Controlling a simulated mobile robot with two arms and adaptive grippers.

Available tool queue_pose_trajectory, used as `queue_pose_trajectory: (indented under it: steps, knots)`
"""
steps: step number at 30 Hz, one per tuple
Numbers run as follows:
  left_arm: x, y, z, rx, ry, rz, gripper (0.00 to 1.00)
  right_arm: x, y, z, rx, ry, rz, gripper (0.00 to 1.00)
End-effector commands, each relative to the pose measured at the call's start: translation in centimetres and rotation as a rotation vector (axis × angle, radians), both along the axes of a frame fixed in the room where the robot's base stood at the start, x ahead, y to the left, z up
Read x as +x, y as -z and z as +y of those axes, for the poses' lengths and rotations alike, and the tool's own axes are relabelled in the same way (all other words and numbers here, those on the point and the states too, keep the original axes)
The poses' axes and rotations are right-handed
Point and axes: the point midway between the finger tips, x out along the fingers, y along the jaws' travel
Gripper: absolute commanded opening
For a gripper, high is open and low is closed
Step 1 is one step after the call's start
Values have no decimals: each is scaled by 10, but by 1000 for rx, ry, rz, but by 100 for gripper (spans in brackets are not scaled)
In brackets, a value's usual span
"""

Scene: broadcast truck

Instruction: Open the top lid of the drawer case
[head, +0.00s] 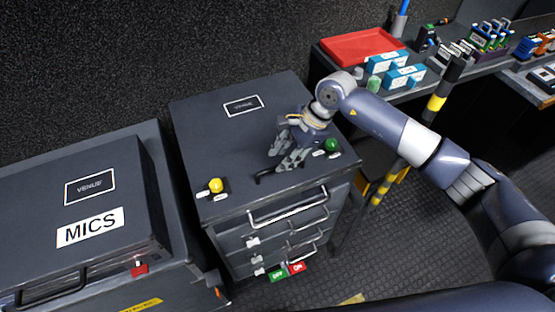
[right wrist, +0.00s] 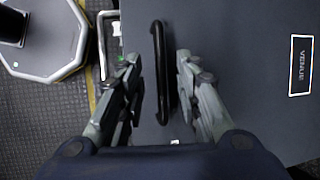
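The drawer case (head: 225,150) is a dark grey case in the middle of the head view, with its top lid (head: 215,125) down flat. A black lid handle (head: 264,178) lies near the lid's front edge, partly hidden by my gripper in the head view. My right gripper (head: 284,158) is above the lid at this handle. In the right wrist view the handle (right wrist: 159,60) stands between the two parted fingers of the gripper (right wrist: 161,78), with gaps visible on both sides. A yellow knob (head: 215,185) and a green knob (head: 331,145) sit at the lid's front corners. My left gripper is not in view.
Several drawers with metal handles (head: 288,207) are below the lid; green and red tags (head: 297,267) hang low on the front. A MICS case (head: 100,195) stands close on the left. A bench with a red tray (head: 362,46) is at the right back.

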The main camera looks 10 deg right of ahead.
Motion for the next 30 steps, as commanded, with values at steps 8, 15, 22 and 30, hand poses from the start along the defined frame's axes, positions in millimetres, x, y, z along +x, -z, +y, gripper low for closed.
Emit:
queue_pose_trajectory:
  steps: [8, 15, 22, 30]
  knots:
    - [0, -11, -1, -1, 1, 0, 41, 1, 32, 16, 2, 0, 2, 31]
    - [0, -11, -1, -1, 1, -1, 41, 2, 37, 17, 0, 0, -1, 31]
    - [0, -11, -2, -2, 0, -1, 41, 2, 37, 17, 1, 0, -1, 6]
    - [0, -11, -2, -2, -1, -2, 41, 2, 36, 18, 1, 1, 1, 0]
